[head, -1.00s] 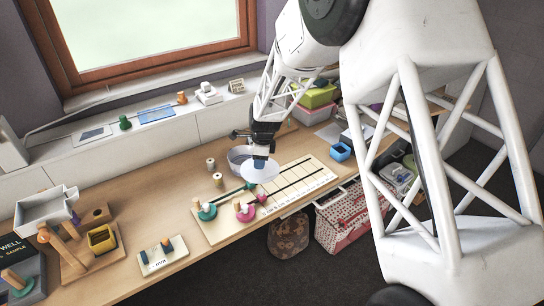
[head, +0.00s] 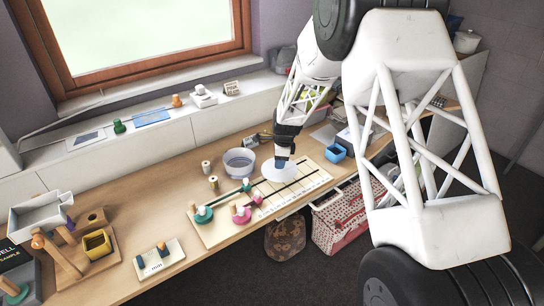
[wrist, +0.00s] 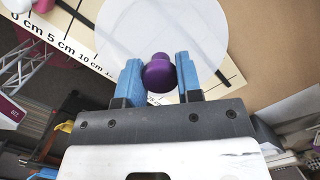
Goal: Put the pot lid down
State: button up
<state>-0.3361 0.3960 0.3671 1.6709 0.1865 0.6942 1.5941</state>
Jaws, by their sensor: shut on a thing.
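The pot lid is a pale, round disc with a purple knob. In the head view the lid (head: 279,172) is over the cream measuring board (head: 215,230), right of the grey pot (head: 239,161). In the wrist view the lid (wrist: 200,30) covers part of the board, and its knob (wrist: 158,74) is between the blue fingers. My gripper (wrist: 158,80) is shut on the knob; it also shows in the head view (head: 283,156). I cannot tell whether the lid touches the board.
Teal and pink pieces (head: 242,214) lie on the board's near left. A blue open box (head: 336,152) is to the right. A red patterned basket (head: 340,215) is below the table edge.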

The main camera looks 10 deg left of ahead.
jog(key=shift+w, duration=0.1)
jog(key=w+a, duration=0.2)
jog(key=w, duration=0.3)
jog(key=w+a+f, duration=0.1)
jog(key=w, duration=0.4)
jog(key=w+a, duration=0.2)
jog(key=w, duration=0.2)
jog(key=shift+w+a+f, duration=0.25)
jog(key=shift+w+a, duration=0.05)
jog(key=shift+w, duration=0.1)
jog(key=shift+f, duration=1.75)
jog(key=shift+f, duration=0.1)
jog(key=o, duration=0.9)
jog(key=r, duration=0.4)
jog(key=d+r, duration=0.1)
jog(key=r, duration=0.7)
jog(key=shift+w+d, duration=0.1)
jog(key=shift+d, duration=0.15)
